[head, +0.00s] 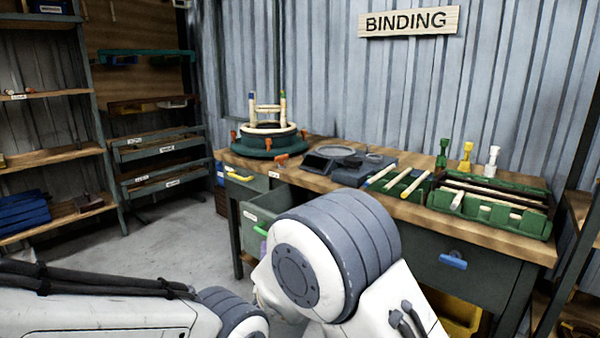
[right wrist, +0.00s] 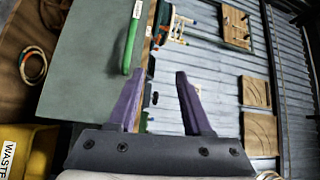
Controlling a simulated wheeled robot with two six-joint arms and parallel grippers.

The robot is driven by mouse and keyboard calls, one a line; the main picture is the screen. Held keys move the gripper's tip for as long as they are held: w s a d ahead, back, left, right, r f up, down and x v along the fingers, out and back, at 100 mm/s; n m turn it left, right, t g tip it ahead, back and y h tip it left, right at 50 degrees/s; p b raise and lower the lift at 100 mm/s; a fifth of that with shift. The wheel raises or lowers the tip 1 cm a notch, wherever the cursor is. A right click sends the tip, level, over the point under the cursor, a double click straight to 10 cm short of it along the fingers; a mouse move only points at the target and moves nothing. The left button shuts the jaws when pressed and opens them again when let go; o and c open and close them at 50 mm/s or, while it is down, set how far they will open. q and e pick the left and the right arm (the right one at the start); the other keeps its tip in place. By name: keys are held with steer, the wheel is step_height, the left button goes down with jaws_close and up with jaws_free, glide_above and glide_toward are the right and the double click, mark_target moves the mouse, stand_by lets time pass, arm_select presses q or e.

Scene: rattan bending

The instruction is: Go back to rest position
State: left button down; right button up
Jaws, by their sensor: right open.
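In the right wrist view my right gripper (right wrist: 160,76) has two purple fingers spread apart with nothing between them. A grey-green panel with a green handle (right wrist: 132,45) lies beyond the fingers, up and to the left; the left finger overlaps it in the picture, and I cannot tell the distance.
A drawer (head: 262,207) stands pulled out under the bench's left part. On the bench are a round jig (head: 266,145), a dark device (head: 345,165) and green trays with sticks (head: 490,208). A yellow waste bin (right wrist: 30,155) is close by. Floor (head: 185,245) is clear at left.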

steer(key=s+d+f+n+g, duration=0.1)
steer(key=d+f+n+g, duration=0.25)
steer(key=d, duration=0.25)
steer(key=d+f+n+g, duration=0.3)
steer(key=d+n+g, duration=0.1)
steer(key=d+g, duration=0.15)
steer(key=s+d+f+n+g+h, duration=0.15)
steer(key=s+d+n+g, duration=0.25)
steer(key=s+d, duration=0.4)
steer(key=s+d+f+n+g+h, duration=0.1)
steer(key=s+d+f+n+g, duration=0.15)
steer(key=s+d, duration=0.55)
steer(key=s+a+r+n+g+y, duration=0.1)
steer(key=s+a+r+n+g, duration=0.2)
steer(key=s+a, duration=0.5)
steer(key=s+a+r+n+g+y, duration=0.1)
steer(key=s+a+r+n, duration=0.2)
steer(key=s+a+n, duration=0.35)
step_height(320, 180, up, 29)
steer(key=s+m+p, duration=0.1)
steer(key=p, duration=2.8)
steer(key=shift+a, duration=0.45)
